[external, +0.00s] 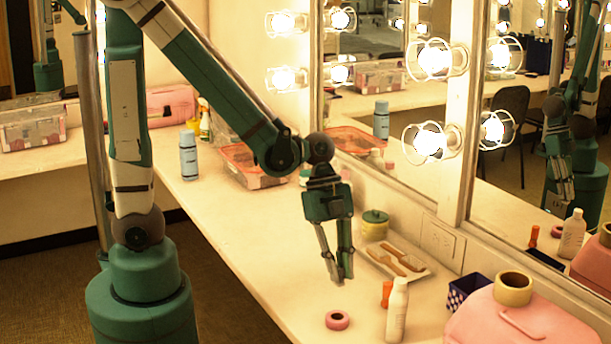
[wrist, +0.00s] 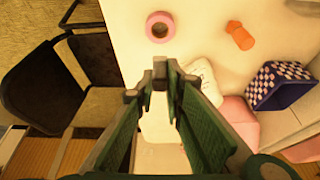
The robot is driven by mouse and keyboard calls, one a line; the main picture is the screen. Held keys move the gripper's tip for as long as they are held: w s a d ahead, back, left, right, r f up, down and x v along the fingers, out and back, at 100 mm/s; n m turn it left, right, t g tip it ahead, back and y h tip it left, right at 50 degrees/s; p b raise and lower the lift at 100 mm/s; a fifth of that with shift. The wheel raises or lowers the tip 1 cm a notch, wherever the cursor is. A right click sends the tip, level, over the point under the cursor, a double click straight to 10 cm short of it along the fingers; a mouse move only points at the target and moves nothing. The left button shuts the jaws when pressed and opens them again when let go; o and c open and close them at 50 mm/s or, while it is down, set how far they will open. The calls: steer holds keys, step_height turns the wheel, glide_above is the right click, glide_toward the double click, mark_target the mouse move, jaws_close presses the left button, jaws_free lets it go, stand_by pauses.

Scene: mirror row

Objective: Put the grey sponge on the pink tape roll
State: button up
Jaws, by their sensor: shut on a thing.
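The pink tape roll (external: 338,327) lies flat on the white counter near its front edge. It also shows at the top of the wrist view (wrist: 160,16), beyond my fingertips. My gripper (external: 340,279) points down above the counter, behind the roll and apart from it in the external view. Its fingers (wrist: 160,66) are closed around a small greyish thing at the tips, which I take to be the grey sponge. The sponge is mostly hidden by the fingers and hard to tell from them. I see no other grey sponge on the counter.
An orange thing (external: 387,293) and a white bottle (external: 397,312) stand right of the roll. Further right are a checkered box (external: 468,291) and a pink case (external: 520,328) bearing a tan tape roll (external: 513,291). A tray with brushes (external: 398,261) lies behind, by the mirror.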

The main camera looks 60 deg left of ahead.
steer(key=shift+f+b, duration=0.8)
steer(key=shift+f, duration=2.1)
steer(key=shift+f+b, duration=0.6)
steer(key=shift+f, duration=1.5)
steer(key=shift+f, duration=0.1)
steer(key=shift+o, duration=1.4)
steer(key=o, duration=0.5)
steer(key=shift+c, duration=0.2)
